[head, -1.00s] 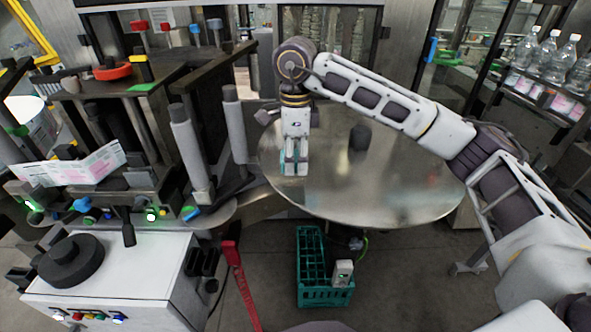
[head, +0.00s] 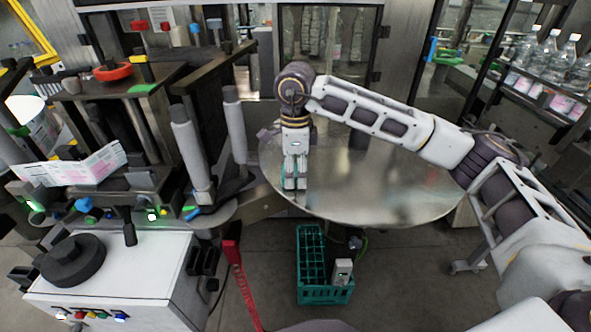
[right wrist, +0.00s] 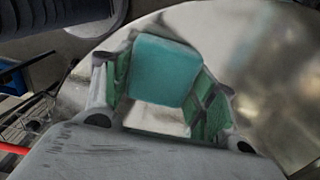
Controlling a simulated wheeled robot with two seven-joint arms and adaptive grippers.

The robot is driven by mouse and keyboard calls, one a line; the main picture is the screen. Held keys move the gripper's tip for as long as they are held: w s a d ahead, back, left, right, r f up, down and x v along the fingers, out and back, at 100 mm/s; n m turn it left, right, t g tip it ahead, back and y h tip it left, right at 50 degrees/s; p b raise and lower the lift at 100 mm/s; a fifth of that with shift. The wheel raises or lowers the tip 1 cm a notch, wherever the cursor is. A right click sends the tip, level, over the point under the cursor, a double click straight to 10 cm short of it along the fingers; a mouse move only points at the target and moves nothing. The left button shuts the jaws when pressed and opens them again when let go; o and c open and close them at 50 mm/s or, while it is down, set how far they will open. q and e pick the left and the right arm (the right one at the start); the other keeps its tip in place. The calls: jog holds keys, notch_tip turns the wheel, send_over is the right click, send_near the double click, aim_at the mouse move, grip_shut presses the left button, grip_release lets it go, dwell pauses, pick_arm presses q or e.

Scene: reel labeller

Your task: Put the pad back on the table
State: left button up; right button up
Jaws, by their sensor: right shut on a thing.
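The pad (right wrist: 165,68) is a teal block in the right wrist view. My right gripper (right wrist: 160,95) is shut on it, with a green-lined finger at each side. In the head view my right gripper (head: 294,186) points down over the left front part of the round steel table (head: 385,190). Only a little teal shows at its fingers there. I cannot tell whether the pad touches the tabletop. My left gripper is not in view.
The labelling machine with its rollers (head: 190,150) stands close on the left. A white cabinet (head: 120,275) is at the front left. A green crate (head: 325,293) stands on the floor below the table. The table's middle and right are clear.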

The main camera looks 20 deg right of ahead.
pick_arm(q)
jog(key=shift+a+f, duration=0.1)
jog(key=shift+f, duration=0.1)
pick_arm(e)
jog(key=shift+f, duration=0.15)
jog(key=o, duration=0.7)
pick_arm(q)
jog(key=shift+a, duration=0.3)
pick_arm(e)
jog(key=shift+o, duration=1.4)
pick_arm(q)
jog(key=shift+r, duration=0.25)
pick_arm(e)
jog(key=shift+r, duration=0.2)
